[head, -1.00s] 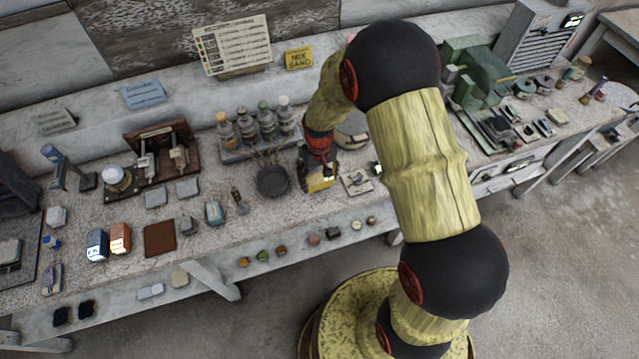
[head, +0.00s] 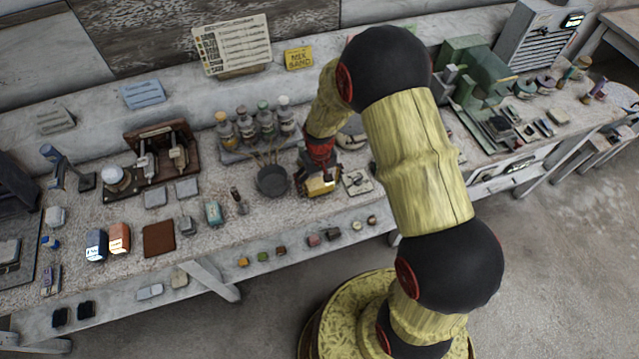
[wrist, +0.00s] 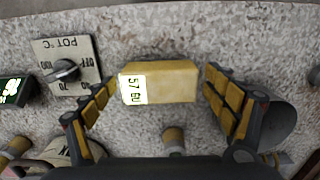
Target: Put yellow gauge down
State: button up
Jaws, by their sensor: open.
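The yellow gauge (wrist: 175,84) is a small yellow block with a white "57 GU" display on its left end. In the wrist view it lies level on the speckled bench top, between the fingers. My gripper (wrist: 160,91) is open, with one finger on each side and bare bench showing between each finger and the gauge. In the head view, the gauge (head: 319,187) is near the bench's front edge, just below my gripper (head: 318,172), which partly covers it.
A dial plate marked POT (wrist: 67,65) stands close beside the left finger. A dark bowl (head: 272,182) is to the left in the head view, with several bottles (head: 255,127) behind. The bench's front edge is near.

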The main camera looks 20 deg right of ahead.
notch_tip(320, 180, up, 12)
jog(key=p, duration=0.2)
notch_tip(320, 180, up, 11)
jog(key=t, duration=0.1)
send_over(320, 183)
jog(key=s, duration=0.3)
jog(key=s+r+t, duration=0.4)
jog(key=s+r, duration=1.3)
jog(key=s, duration=0.2)
jog(key=shift+r+t, duration=0.15)
jog(key=shift+t, duration=0.15)
